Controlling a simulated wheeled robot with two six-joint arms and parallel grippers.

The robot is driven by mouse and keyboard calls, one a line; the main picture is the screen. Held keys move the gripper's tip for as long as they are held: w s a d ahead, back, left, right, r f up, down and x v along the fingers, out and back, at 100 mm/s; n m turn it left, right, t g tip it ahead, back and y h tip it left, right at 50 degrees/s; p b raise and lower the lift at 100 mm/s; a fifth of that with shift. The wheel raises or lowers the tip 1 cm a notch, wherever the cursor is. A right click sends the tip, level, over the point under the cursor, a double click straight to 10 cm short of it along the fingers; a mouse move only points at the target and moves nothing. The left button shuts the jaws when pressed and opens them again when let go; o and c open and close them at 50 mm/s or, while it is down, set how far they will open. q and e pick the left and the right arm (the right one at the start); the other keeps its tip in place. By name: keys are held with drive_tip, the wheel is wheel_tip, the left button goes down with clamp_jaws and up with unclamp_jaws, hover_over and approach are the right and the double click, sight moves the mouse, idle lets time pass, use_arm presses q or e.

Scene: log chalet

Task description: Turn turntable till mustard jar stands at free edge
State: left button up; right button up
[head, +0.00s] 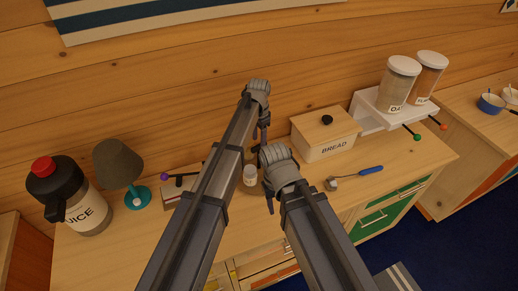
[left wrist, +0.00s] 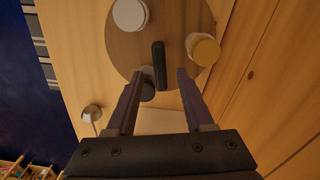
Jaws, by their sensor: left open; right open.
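The round wooden turntable (left wrist: 185,22) shows in the left wrist view; in the head view my arms hide most of it. The mustard jar, taken to be the yellow-lidded one (left wrist: 206,51), stands on its right side, towards the plank wall. A white-lidded jar (left wrist: 130,14) stands at its upper left, and a dark-topped item (left wrist: 147,90) near its lower edge. An upright dark handle (left wrist: 159,65) rises near the middle. My left gripper (left wrist: 159,75) is open, its fingers either side of the handle; contact is unclear. My right gripper (head: 271,195) is lower, open and empty.
A bread box (head: 325,140) stands right of my grippers, with a blue-handled tool (head: 365,172) before it. A juice jug (head: 68,190) and a lamp (head: 120,165) stand left. A white rack (head: 375,115) with canisters is at the back right.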

sight(259, 145)
use_arm(q)
drive_tip(key=shift+f+b, duration=0.95)
drive_tip(key=shift+f, duration=0.6)
use_arm(e)
wheel_tip(259, 145, down, 3)
drive_tip(key=shift+r, duration=0.1)
use_arm(q)
drive_tip(key=shift+r, duration=0.1)
drive_tip(key=shift+c, duration=0.3)
clamp_jaws()
